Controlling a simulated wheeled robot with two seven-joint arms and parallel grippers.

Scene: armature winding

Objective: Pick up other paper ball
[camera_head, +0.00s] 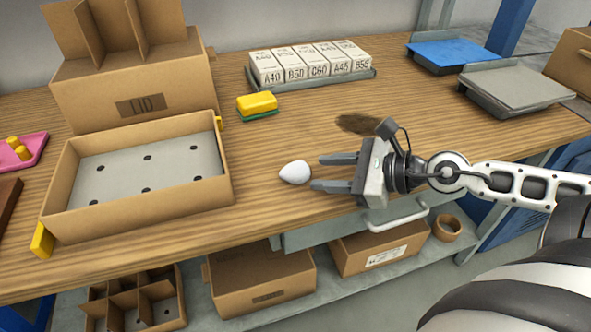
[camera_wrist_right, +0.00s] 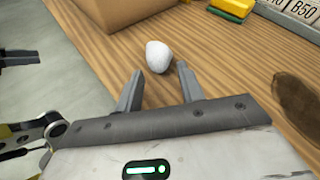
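A white paper ball (camera_head: 295,172) lies on the wooden table, right of the open cardboard tray. In the head view my right gripper (camera_head: 316,173) comes from the right, with its two fingers open and pointing left at the ball. The fingertips are close to the ball's right side. In the right wrist view the ball (camera_wrist_right: 158,56) sits just beyond the open fingers (camera_wrist_right: 159,72), near the gap between the tips. Nothing is held in the right gripper. My left gripper does not show in the head view; a dark gripper-like part shows at the wrist view's left edge, its state unclear.
The cardboard tray (camera_head: 228,190) stands left of the ball. A yellow and green sponge (camera_head: 257,105) and a row of labelled white boxes (camera_head: 312,62) are behind. A dark stain (camera_head: 358,123) marks the table behind the gripper. The table's front edge is close.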

